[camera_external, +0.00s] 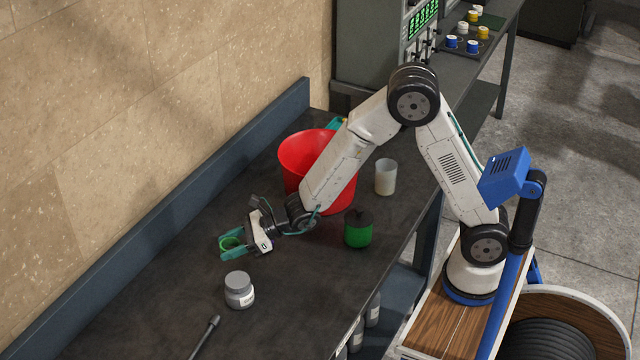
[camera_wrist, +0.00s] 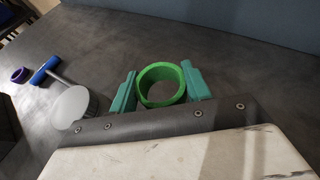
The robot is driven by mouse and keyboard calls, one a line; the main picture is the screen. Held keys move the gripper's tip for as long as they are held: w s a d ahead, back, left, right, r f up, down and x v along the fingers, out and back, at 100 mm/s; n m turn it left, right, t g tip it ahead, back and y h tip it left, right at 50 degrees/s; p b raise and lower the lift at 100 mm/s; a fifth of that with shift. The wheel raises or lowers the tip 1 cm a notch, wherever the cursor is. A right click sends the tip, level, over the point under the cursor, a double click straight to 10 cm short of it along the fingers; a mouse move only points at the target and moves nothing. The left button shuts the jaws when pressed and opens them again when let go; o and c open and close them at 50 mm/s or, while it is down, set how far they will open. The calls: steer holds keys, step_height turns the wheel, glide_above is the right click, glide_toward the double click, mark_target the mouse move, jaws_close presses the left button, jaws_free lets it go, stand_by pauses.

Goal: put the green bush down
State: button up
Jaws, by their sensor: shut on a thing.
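The green bush (camera_wrist: 162,85) is a short green ring, and in the wrist view it sits between the two teal fingers of my gripper (camera_wrist: 160,88). My gripper (camera_external: 231,243) is shut on it. In the external view the green bush (camera_external: 231,242) shows between the fingers, low over the dark table (camera_external: 160,300) near its wall side. I cannot tell whether the bush touches the table top.
A grey lidded jar (camera_external: 239,290) stands close in front of my gripper. A red bucket (camera_external: 300,152), a white cup (camera_external: 385,177) and a green can (camera_external: 358,230) stand behind and right. Table left of the gripper is clear.

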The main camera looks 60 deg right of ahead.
mark_target(234, 266)
steer(key=shift+f, duration=2.55)
steer(key=shift+f, duration=0.15)
steer(key=o, duration=1)
steer(key=shift+c, duration=0.2)
